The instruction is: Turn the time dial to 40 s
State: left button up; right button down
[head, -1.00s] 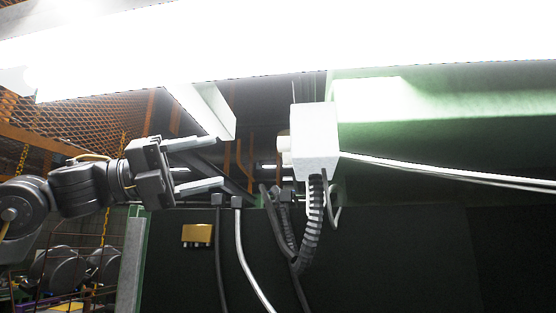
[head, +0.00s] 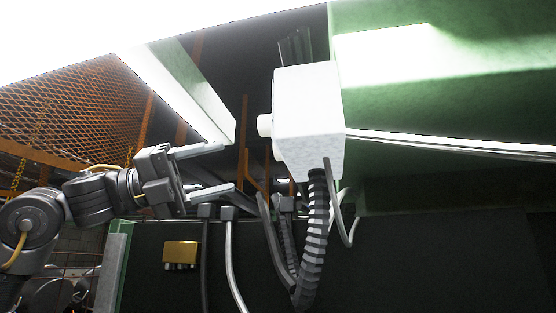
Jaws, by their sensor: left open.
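A white box (head: 312,115) hangs near the middle of the head view. A small round white knob (head: 265,125) sticks out of its left side; it looks like the dial. Its face and any markings are turned away, so I cannot read its setting. My left gripper (head: 228,167) is open and empty, to the left of the knob and a little lower in the picture. Its fingers point right, toward the box, and are apart from the knob. My right gripper is not in view.
A ribbed dark hose (head: 316,225) hangs below the box, and a pale cable (head: 450,144) runs right from it. A bright white beam (head: 130,25) crosses above. A green panel (head: 450,80) stands at right. A yellow box (head: 181,253) sits on the dark wall below.

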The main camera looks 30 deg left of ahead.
aim_at(274, 152)
pick_arm(q)
jog(key=p+x, duration=0.1)
jog(key=x, duration=0.2)
jog(key=p+x, duration=0.2)
jog(key=x, duration=0.1)
jog(key=s+p+x, duration=0.1)
jog(key=x, duration=0.2)
jog(key=shift+w+d+r+p, duration=0.2)
jog(key=shift+d+r+p, duration=0.2)
jog(key=shift+d+r, duration=0.05)
jog(key=shift+w, duration=0.1)
jog(key=c, duration=1)
jog(key=shift+f, duration=0.1)
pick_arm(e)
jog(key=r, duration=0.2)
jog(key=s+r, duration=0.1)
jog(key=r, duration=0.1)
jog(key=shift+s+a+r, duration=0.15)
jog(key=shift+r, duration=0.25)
pick_arm(q)
jog(key=shift+m, duration=0.3)
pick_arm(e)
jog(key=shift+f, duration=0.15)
